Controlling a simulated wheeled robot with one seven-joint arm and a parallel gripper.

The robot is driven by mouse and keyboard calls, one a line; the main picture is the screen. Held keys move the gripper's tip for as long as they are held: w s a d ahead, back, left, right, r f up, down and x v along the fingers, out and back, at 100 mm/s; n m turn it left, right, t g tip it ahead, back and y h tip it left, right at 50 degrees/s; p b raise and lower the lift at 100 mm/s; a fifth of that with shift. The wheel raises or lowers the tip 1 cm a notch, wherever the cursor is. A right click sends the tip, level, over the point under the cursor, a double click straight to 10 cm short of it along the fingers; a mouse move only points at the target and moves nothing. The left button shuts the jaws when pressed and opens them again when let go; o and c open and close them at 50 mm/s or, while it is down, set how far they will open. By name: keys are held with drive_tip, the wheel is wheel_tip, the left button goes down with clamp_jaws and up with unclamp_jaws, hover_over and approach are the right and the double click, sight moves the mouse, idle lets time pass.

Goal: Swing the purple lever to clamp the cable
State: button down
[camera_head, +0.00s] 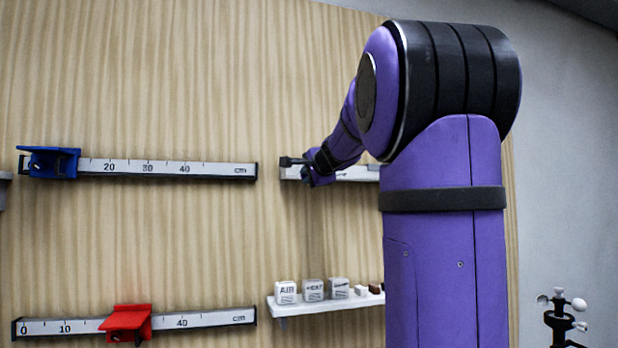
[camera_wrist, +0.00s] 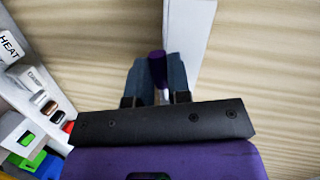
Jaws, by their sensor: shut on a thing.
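The purple lever (camera_wrist: 157,68) shows in the wrist view as a short purple piece between the two blue-grey fingers of my gripper (camera_wrist: 158,80). The fingers are shut on it, one on each side. In the head view my gripper (camera_head: 306,168) is at the left end of the upper right white rail (camera_head: 356,173). My arm and gripper cover most of that spot, so the lever's angle cannot be told there. I cannot make out the cable in either view.
A blue slider (camera_head: 52,163) sits on the upper left scale and a red slider (camera_head: 127,322) on the lower left scale. Below my gripper, a white shelf (camera_head: 325,305) holds several small labelled blocks. A stand with white cups (camera_head: 560,315) is at the far right.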

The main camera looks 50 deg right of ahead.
drive_tip(key=shift+r+m+t+y, duration=0.3)
drive_tip(key=shift+r+m, duration=0.15)
drive_tip(key=shift+m, duration=0.55)
drive_tip(key=c, duration=1.1)
unclamp_jaws()
drive_tip(key=v, duration=1.1)
